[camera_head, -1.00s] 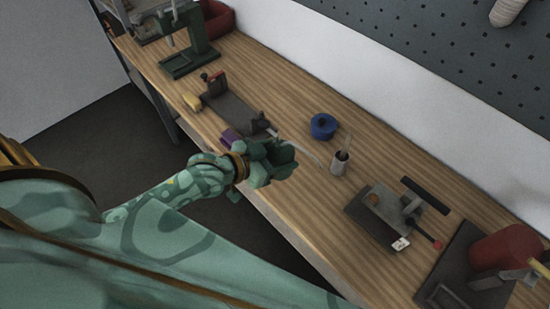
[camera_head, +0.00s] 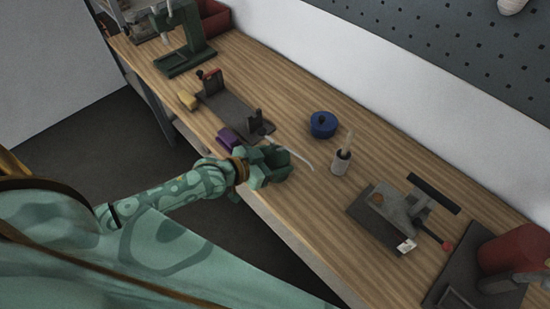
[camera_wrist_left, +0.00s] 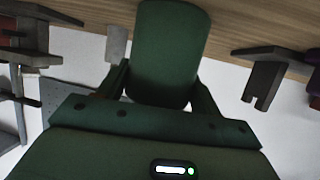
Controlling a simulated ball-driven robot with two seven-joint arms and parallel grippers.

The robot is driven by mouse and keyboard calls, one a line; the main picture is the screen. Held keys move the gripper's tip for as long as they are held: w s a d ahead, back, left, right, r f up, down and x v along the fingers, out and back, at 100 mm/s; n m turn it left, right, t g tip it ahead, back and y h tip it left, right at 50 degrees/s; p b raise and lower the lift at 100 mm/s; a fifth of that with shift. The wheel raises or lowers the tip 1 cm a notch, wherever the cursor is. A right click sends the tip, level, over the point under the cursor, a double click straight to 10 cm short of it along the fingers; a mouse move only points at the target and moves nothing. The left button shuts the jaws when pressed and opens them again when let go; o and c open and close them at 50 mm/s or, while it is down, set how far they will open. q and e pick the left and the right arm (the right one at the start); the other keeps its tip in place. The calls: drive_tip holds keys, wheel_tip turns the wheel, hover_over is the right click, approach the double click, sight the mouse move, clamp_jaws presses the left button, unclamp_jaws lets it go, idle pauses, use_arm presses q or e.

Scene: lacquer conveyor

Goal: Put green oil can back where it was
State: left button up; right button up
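The green oil can (camera_wrist_left: 170,50) fills the middle of the left wrist view, between the two fingers of my left gripper (camera_wrist_left: 163,92). In the head view, my left gripper (camera_head: 268,165) is shut on the can, over the front part of the wooden bench. The can's body (camera_head: 280,168) is mostly merged with the gripper there, and its thin pale spout (camera_head: 298,155) points right. I cannot tell whether the can's base touches the bench. My right gripper is not in view.
On the bench (camera_head: 300,215) are a purple block (camera_head: 228,138), dark fixture (camera_head: 230,112), blue round tin (camera_head: 323,125), brush cup (camera_head: 341,162), grey vise (camera_head: 385,218) and red machine (camera_head: 515,247). A green press (camera_head: 190,42) stands far left. Bare wood lies right of the can.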

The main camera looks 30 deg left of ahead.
use_arm(q)
drive_tip(key=o, duration=0.4)
drive_tip(key=shift+c, duration=0.2)
drive_tip(key=shift+r, duration=0.2)
drive_tip(key=p+v, duration=0.2)
drive_tip(key=v, duration=1)
drive_tip(key=shift+f, duration=0.15)
